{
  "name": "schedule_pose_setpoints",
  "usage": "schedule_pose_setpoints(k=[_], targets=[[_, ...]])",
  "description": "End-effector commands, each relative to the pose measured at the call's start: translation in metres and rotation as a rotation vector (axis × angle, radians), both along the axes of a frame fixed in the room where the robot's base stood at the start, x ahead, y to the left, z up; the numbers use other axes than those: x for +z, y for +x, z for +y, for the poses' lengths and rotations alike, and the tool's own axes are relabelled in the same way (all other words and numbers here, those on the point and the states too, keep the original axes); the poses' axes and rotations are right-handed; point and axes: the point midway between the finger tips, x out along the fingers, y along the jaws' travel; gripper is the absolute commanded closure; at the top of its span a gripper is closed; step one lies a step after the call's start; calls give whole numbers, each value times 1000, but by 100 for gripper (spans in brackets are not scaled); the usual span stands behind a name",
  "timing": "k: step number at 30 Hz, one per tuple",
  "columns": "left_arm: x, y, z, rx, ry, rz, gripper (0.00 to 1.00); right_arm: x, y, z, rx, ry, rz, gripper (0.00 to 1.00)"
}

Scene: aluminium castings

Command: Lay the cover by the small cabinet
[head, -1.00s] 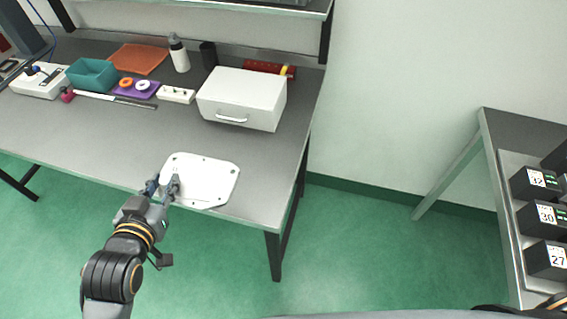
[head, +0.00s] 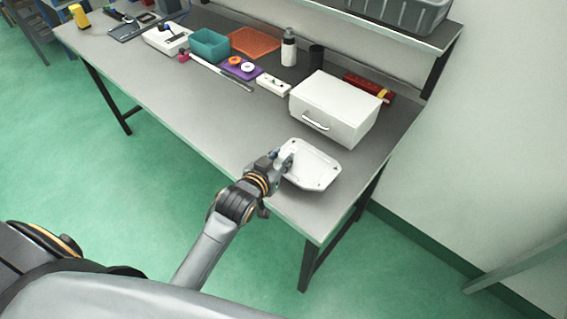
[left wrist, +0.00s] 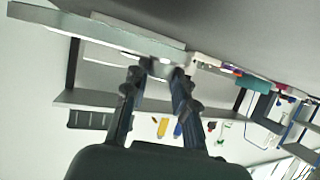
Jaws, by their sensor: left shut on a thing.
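The cover is a pale, roughly rectangular plate (head: 316,168) with rounded corners and small holes, in front of the small cabinet near the bench's front edge. The small cabinet (head: 338,105) is a white box with a drawer handle on its front. My left gripper (head: 285,161) is shut on the cover's left edge. In the left wrist view my left gripper (left wrist: 160,68) pinches the cover, seen nearly edge-on (left wrist: 95,32). I cannot tell whether the cover touches the bench top. My right gripper is not in view.
The grey bench (head: 190,112) is clear to the left of the cover. Behind lie a white socket strip (head: 273,85), a purple tray (head: 242,72), a teal bin (head: 209,46), a bottle (head: 289,50) and a red tool (head: 366,88). A shelf (head: 400,30) hangs above.

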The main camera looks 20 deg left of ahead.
Motion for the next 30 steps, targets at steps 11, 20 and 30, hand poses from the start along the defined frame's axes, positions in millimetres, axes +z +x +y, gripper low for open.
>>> schedule_pose_setpoints(k=[11,20,30], targets=[[-34,11,-3,-1,-1,0,100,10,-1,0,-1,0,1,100],[-42,11,-3,-1,-2,-5,100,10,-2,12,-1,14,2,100],[-46,11,-3,-1,0,-1,51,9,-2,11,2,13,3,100]])
